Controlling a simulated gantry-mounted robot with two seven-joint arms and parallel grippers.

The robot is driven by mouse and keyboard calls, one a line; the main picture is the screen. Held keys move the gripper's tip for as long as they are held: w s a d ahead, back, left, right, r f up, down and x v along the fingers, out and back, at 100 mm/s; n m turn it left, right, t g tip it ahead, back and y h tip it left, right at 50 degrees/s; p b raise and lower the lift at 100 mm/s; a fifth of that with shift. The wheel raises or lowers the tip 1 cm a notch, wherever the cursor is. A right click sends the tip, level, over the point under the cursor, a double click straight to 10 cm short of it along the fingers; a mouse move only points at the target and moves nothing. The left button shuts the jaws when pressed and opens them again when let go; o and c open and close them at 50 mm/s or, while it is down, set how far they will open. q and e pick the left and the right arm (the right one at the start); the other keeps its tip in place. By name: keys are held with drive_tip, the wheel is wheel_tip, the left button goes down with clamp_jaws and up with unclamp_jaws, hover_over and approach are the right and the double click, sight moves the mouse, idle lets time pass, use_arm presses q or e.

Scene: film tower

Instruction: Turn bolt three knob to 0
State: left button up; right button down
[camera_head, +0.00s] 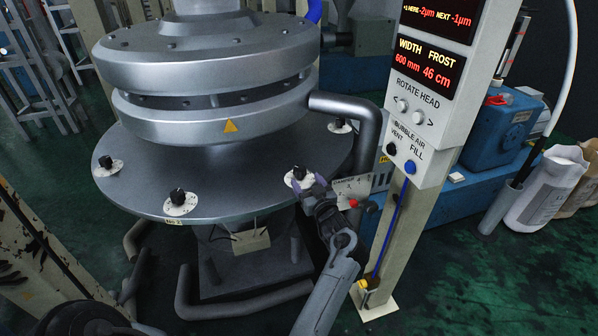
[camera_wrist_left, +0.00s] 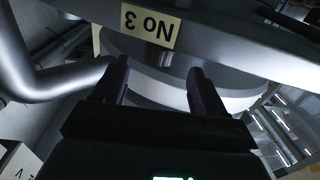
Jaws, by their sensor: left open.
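A black knob (camera_head: 299,172) on a pale round dial stands at the right front of the round metal plate (camera_head: 240,195). My left gripper (camera_head: 308,185) is at this knob, its fingertips overlapping the dial's near side, so part of the dial is hidden. In the left wrist view a label reading "No 3" (camera_wrist_left: 150,27) appears upside down on an edge above the fingers. There my left gripper (camera_wrist_left: 160,78) is open, with a gap between its two dark fingers. The knob's pointer and scale are too small to read. My right gripper is not in view.
Other knobs stand on the plate at the left front (camera_head: 178,196), far left (camera_head: 106,162) and right back (camera_head: 339,122). A thick bent pipe (camera_head: 370,125) runs down beside the plate. A control post (camera_head: 425,130) with red displays stands to the right.

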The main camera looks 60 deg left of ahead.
sight(299, 166)
use_arm(q)
drive_tip(key=a, duration=0.2)
drive_tip(key=w+a+b, duration=0.1)
drive_tip(key=a, duration=0.5)
drive_tip(key=shift+w+b, duration=0.25)
drive_tip(key=shift+b, duration=0.05)
drive_tip(key=c, duration=1)
drive_tip(key=t+p, duration=0.1)
drive_tip(key=m+t+p, duration=0.1)
drive_tip(key=p, duration=0.1)
drive_tip(key=m+t+h+p, duration=0.1)
drive_tip(key=p, duration=0.1)
drive_tip(key=shift+r+t, duration=0.25)
drive_tip(key=shift+t, duration=0.05)
drive_tip(key=shift+w+f+m+t, duration=0.15)
drive_tip(key=shift+w+m+t, duration=0.05)
drive_tip(key=shift+m+t, duration=0.25)
drive_tip(key=shift+h, duration=0.3)
drive_tip(key=o, duration=1)
drive_tip(key=shift+f, duration=0.1)
